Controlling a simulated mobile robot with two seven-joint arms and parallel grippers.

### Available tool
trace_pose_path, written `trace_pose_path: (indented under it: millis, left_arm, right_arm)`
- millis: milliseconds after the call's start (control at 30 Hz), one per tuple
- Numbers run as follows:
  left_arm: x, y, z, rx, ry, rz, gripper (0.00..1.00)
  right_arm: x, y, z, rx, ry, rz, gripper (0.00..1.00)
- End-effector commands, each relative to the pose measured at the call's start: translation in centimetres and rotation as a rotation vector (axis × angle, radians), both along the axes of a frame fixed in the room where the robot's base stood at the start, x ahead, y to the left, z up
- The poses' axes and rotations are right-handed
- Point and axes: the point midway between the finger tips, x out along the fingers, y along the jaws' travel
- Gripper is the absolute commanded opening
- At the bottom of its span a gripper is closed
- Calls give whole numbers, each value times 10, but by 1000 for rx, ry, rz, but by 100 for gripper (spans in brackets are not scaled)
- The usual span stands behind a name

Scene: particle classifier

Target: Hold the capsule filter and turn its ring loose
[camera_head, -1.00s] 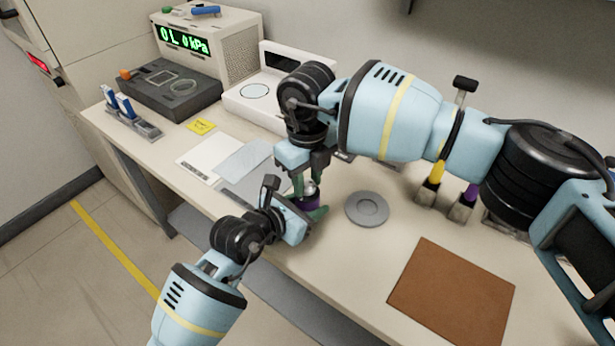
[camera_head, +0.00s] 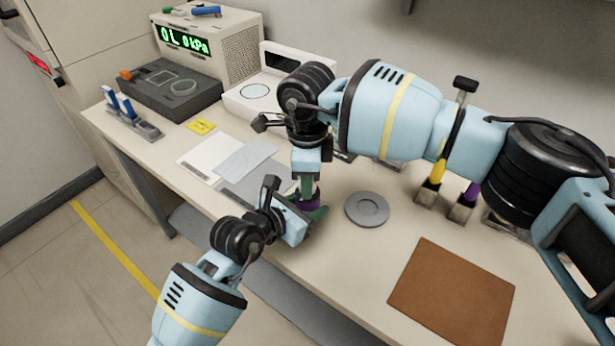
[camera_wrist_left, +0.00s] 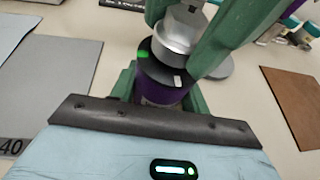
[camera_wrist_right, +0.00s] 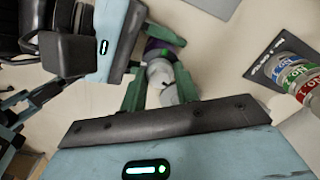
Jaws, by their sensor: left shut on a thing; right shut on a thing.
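The capsule filter (camera_head: 305,203) has a purple body and stands upright near the table's front edge. In the left wrist view its purple body (camera_wrist_left: 163,90) carries a black collar with a green mark and a white mark, below a silver ring (camera_wrist_left: 176,38). My left gripper (camera_head: 318,212) is shut on the purple body from the front. My right gripper (camera_head: 308,182) comes from above, its green fingers shut on the silver ring, which also shows in the right wrist view (camera_wrist_right: 160,78). The fingers partly hide the ring, and I cannot tell how loose it is.
A round grey dish (camera_head: 367,222) lies just right of the filter, and a brown mat (camera_head: 430,300) at the front right. Pale sheets (camera_head: 205,160) lie to the left. Holders with yellow and purple handled tools (camera_head: 437,174) stand behind right. A pressure display (camera_head: 187,42) is at the back left.

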Motion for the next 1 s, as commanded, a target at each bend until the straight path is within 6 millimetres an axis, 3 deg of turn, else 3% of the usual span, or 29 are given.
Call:
trace_pose_path:
  millis: [700, 733, 867, 1000]
  left_arm:
    - [-1, -2, 1, -4, -1, -2, 1]
    - [-1, -2, 1, -4, -1, -2, 1]
    - [-1, -1, 1, -3, -1, -1, 1]
    - [0, -1, 1, -3, 0, -1, 1]
  right_arm:
    - [-1, -1, -6, -5, 7, 72, 7]
    - [-1, -2, -6, -5, 7, 72, 34]
    - [-1, -1, -5, -4, 5, 72, 51]
    - [-1, -1, -3, -2, 4, 72, 53]
